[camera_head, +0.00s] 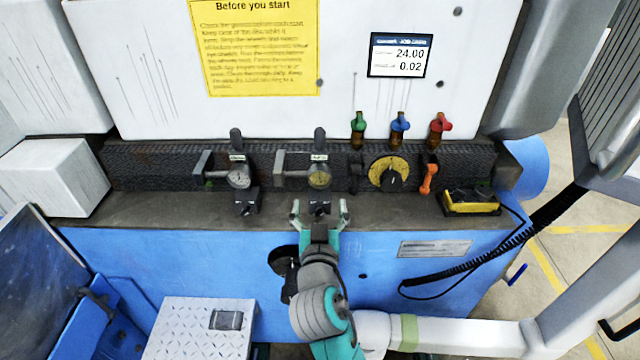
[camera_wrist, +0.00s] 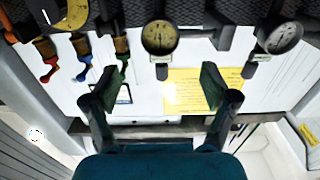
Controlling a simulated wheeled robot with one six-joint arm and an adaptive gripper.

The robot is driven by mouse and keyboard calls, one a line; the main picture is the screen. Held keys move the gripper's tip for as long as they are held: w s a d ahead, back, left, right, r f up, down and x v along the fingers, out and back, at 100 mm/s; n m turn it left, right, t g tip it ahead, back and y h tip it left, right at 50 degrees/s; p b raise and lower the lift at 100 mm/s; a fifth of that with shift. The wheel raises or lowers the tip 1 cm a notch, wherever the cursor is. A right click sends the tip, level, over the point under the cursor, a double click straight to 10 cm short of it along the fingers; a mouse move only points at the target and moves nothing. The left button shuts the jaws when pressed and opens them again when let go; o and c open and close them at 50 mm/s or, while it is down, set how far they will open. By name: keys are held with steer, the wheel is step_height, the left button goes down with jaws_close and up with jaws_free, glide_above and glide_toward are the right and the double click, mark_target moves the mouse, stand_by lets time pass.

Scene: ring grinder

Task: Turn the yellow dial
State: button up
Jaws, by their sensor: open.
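The yellow dial (camera_head: 376,167) is a round yellow plate with a black knob at its centre, on the dark panel right of the middle in the head view. In the wrist view the yellow dial (camera_wrist: 75,17) is cut off by the top edge at upper left. My gripper (camera_head: 320,211) is open and empty, its fingers pointing at the panel. It is to the left of the dial and lower in the head view, in front of the second gauge (camera_head: 319,178). The gripper (camera_wrist: 157,88) frames the yellow sign in the wrist view. No contact with the dial shows.
Green (camera_head: 358,127), blue (camera_head: 400,123) and red (camera_head: 439,124) valves stand above the dial. An orange lever (camera_head: 428,179) is close at its right, then a yellow-and-black box (camera_head: 470,203) with a coiled cable. Another gauge (camera_head: 239,177) is further left. A dark ledge (camera_head: 150,209) runs below.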

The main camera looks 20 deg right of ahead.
mark_target(320, 180)
steer(key=x, duration=0.8)
steer(key=c, duration=1.2)
